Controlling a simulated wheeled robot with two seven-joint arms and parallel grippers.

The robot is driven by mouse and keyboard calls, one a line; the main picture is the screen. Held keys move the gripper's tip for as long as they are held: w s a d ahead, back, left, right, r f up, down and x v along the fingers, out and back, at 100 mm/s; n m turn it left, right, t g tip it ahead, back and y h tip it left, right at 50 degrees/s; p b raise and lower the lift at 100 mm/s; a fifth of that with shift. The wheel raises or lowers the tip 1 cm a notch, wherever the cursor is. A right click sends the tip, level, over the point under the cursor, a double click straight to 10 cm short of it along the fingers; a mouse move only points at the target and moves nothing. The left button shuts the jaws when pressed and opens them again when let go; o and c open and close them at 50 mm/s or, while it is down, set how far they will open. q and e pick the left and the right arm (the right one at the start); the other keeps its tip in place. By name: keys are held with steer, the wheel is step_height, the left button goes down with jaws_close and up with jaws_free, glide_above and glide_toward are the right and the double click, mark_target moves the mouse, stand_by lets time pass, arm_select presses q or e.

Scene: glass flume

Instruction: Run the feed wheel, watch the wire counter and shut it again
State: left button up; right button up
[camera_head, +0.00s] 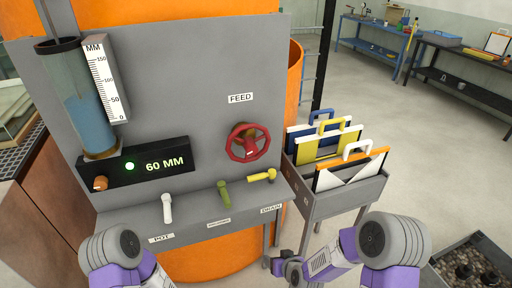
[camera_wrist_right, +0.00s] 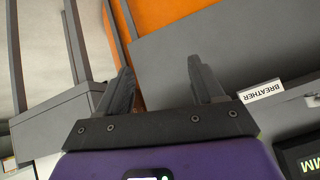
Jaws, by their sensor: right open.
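The red feed wheel (camera_head: 248,143) sits on the grey panel under a FEED label (camera_head: 240,98). No separate wire counter is labelled. My right gripper shows in the wrist view (camera_wrist_right: 160,88), its two dark fingers apart and nothing between them. In the head view its dark end is low, below the panel and apart from the wheel. My left arm shows at the lower left; its gripper is out of view.
A glass cylinder (camera_head: 92,125) with blue liquid stands beside a MM scale (camera_head: 105,80). A grey rack (camera_head: 345,198) of folders stands right of the panel. A BREATHER label shows in the wrist view (camera_wrist_right: 262,91).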

steer(key=w+a+r+n+t+p, duration=0.1)
steer(key=w+a+r+t, duration=0.2)
steer(key=r, duration=0.6)
steer(key=w+r+n+t+p, duration=0.1)
steer(key=w+r+n+t, duration=0.1)
steer(key=w+r, duration=0.5)
steer(key=n+t+y, duration=0.1)
steer(key=t+y, duration=0.1)
steer(key=t, duration=0.2)
glide_toward(252, 151)
steer(key=w, duration=0.2)
steer(key=x, duration=0.3)
steer(key=p+x, duration=0.1)
steer(key=x, duration=0.3)
steer(key=shift+s+a, duration=0.1)
steer(key=shift+a, duration=0.1)
arm_select(q)
step_height(252, 151, up, 4)
steer(key=shift+f, duration=0.1)
arm_select(e)
jaws_close()
